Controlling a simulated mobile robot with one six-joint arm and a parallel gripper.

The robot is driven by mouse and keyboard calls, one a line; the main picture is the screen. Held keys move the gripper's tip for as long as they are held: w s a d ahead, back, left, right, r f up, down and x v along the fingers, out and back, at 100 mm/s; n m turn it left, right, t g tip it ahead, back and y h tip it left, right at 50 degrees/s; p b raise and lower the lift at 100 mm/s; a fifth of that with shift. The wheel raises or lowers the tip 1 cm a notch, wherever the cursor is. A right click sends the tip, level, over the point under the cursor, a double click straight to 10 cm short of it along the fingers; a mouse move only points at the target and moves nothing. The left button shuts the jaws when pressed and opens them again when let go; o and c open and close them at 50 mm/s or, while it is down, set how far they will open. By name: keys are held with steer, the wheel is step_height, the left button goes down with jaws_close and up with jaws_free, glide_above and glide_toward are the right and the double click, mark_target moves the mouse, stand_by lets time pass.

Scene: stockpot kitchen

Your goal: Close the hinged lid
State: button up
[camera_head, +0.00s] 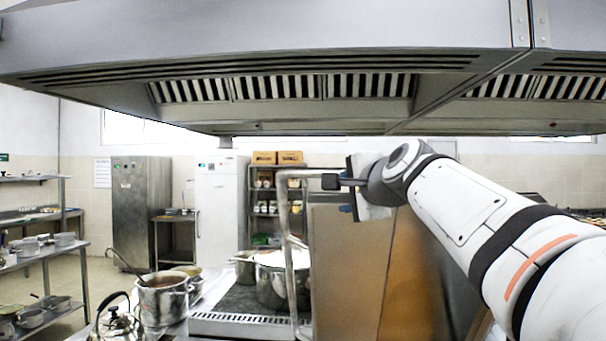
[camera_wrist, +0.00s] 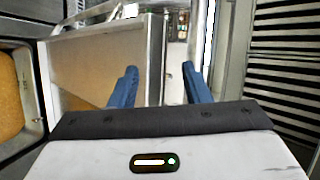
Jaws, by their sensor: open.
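The hinged lid (camera_head: 345,265) is a large metal panel with a brownish reflective face, standing raised and roughly upright at the centre of the head view. A bent metal bar handle (camera_head: 284,225) runs along its left side. In the wrist view, the lid (camera_wrist: 100,65) fills the left and middle, with its metal edge between my fingers. My gripper (camera_head: 347,185) is at the lid's upper edge, near the top of the bar. In the wrist view, its two blue fingers (camera_wrist: 160,88) are spread apart. I cannot tell whether they touch the lid or the bar.
A stockpot (camera_head: 272,280) stands on the stove (camera_head: 235,312) left of the lid. Another pot with a ladle (camera_head: 163,300) and a kettle (camera_head: 118,325) are nearer left. The extractor hood (camera_head: 300,100) hangs low above my arm. Louvred metal panels (camera_wrist: 285,60) are at the right of the wrist view.

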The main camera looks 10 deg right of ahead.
steer(key=shift+m+t, duration=0.6)
steer(key=shift+m, duration=0.1)
steer(key=r, duration=0.2)
steer(key=w+r, duration=0.1)
steer(key=r, duration=0.1)
steer(key=shift+w+d+r, duration=0.1)
steer(key=shift+w+d, duration=0.1)
steer(key=p, duration=0.2)
glide_above(333, 198)
steer(key=shift+f, duration=0.45)
jaws_close()
steer(key=shift+f, duration=0.1)
